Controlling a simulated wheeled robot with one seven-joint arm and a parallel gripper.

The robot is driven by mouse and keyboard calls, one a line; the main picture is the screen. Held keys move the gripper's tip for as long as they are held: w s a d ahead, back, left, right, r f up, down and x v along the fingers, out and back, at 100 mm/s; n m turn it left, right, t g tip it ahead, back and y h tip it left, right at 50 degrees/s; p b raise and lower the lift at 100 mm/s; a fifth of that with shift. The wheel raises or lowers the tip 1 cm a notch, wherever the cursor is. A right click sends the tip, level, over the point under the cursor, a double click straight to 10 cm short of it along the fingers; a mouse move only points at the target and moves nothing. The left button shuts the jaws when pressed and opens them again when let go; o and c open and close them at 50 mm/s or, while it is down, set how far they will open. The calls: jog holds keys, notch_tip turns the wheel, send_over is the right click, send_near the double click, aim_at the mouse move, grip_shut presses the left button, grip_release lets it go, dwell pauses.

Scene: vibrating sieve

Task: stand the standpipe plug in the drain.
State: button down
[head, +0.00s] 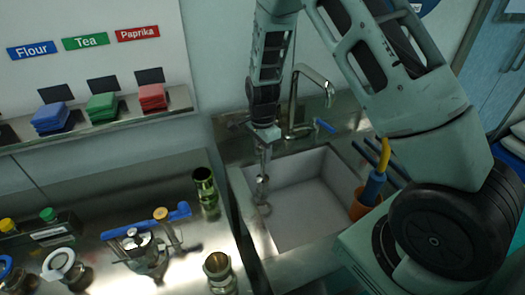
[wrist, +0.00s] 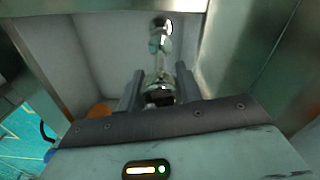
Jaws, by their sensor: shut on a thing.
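My gripper (head: 264,136) points down over the left part of the sink (head: 310,205). It is shut on the standpipe plug (head: 262,168), a slim metal pipe that hangs roughly upright below the fingers. In the wrist view the plug (wrist: 158,68) sits between the two dark fingers of my gripper (wrist: 159,88) and reaches away toward the sink floor. The drain (head: 265,210) shows as a small round spot near the sink's left wall, just below the plug's lower end. I cannot tell whether the plug's end touches the drain.
A faucet (head: 295,95) stands behind the sink. An orange cup (head: 360,207) with a blue-handled tool is at the sink's right side. The sink's right part is clear.

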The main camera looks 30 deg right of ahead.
jog(key=b, duration=0.3)
send_over(263, 178)
jog(key=shift+w+d+f, duration=0.1)
jog(key=shift+w+f, duration=0.15)
jog(key=shift+f, duration=0.85)
jog(key=shift+w+d+f, duration=0.1)
jog(key=shift+w+f, duration=0.1)
jog(key=shift+f, duration=0.9)
jog(key=shift+f+b, duration=0.95)
jog(key=shift+f, duration=1.25)
dwell(0.8)
jog(key=c, duration=0.9)
grip_release()
notch_tip(263, 178, up, 18)
jog(key=shift+f+b, duration=0.25)
jog(key=shift+b, duration=0.6)
